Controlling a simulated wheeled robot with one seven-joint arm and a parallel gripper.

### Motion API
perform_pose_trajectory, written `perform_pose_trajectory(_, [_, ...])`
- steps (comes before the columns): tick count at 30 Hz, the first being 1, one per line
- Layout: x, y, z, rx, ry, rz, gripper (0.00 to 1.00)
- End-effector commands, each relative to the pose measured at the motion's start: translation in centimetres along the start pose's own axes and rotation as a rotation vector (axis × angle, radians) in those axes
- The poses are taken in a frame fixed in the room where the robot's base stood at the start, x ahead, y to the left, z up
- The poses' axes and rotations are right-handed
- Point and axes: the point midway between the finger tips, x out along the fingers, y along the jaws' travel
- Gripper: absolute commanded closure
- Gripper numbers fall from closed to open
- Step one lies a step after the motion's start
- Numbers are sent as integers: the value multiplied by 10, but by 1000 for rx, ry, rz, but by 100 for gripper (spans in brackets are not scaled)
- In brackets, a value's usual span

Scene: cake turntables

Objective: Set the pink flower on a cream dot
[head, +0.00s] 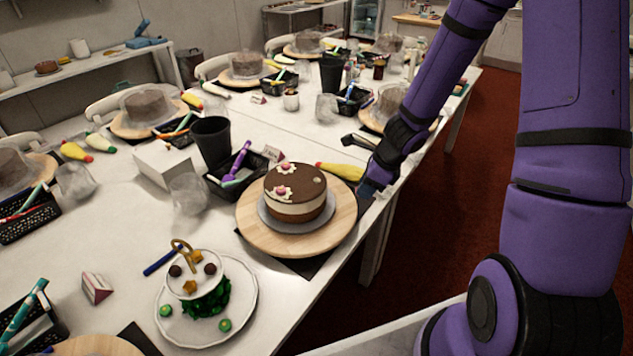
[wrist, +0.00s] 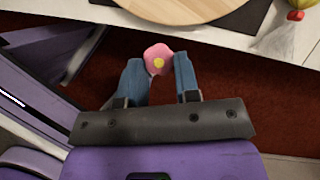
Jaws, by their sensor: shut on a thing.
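My gripper (head: 369,188) is at the right edge of the wooden turntable (head: 254,236), beside the cake and lower than its top. In the wrist view my gripper (wrist: 158,68) has its blue fingers shut on a pink flower with a yellow centre (wrist: 158,55), held over the red floor just off the table edge. The flower is hidden in the head view. The chocolate-topped cake (head: 296,208) has a cream middle band and stands on a grey board. Two pink flowers (head: 283,167) (head: 285,190) sit on cream dots on its top. A bare cream dot (head: 317,180) shows at the right.
A yellow piping bag (head: 340,170) lies behind the turntable. A black basket with a purple tool (head: 238,165) and a black cup (head: 211,140) stand to the left. A tiered sweet stand (head: 205,300) is at the front left. The space above the cake is clear.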

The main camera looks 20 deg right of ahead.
Motion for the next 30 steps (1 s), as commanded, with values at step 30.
perform_pose_trajectory(30, [60, -68, 114, 20, 0, -9, 92])
